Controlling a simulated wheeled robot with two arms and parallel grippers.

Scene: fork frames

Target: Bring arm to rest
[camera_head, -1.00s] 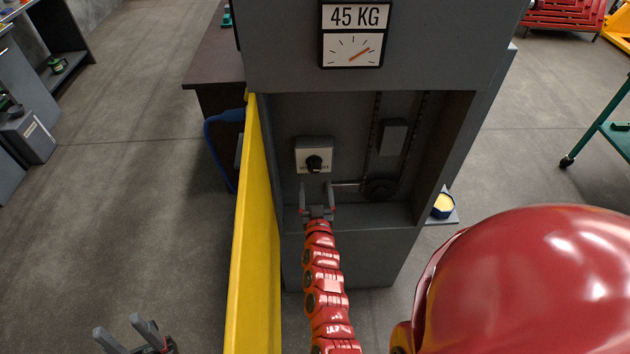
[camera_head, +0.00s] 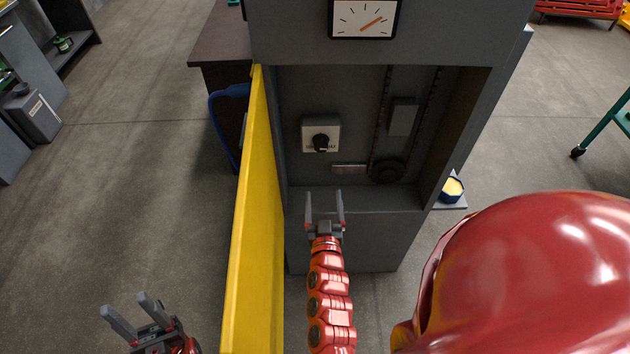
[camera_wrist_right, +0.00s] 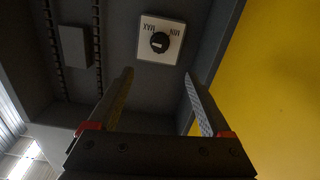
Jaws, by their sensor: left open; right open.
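My right gripper (camera_head: 324,210) is open and empty in front of the grey machine cabinet (camera_head: 345,255), below the knob in the picture. Its two fingers also show in the right wrist view (camera_wrist_right: 158,105), apart with nothing between them. The black knob (camera_head: 321,142) sits on a white plate inside the open cabinet; in the right wrist view the knob (camera_wrist_right: 160,42) has MIN and MAX marks. My left gripper (camera_head: 136,318) is open and empty at the lower left, over the floor.
The open yellow door (camera_head: 258,220) stands between my two arms, close to the right arm. A chain and sprocket (camera_head: 387,171) are inside the cabinet.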

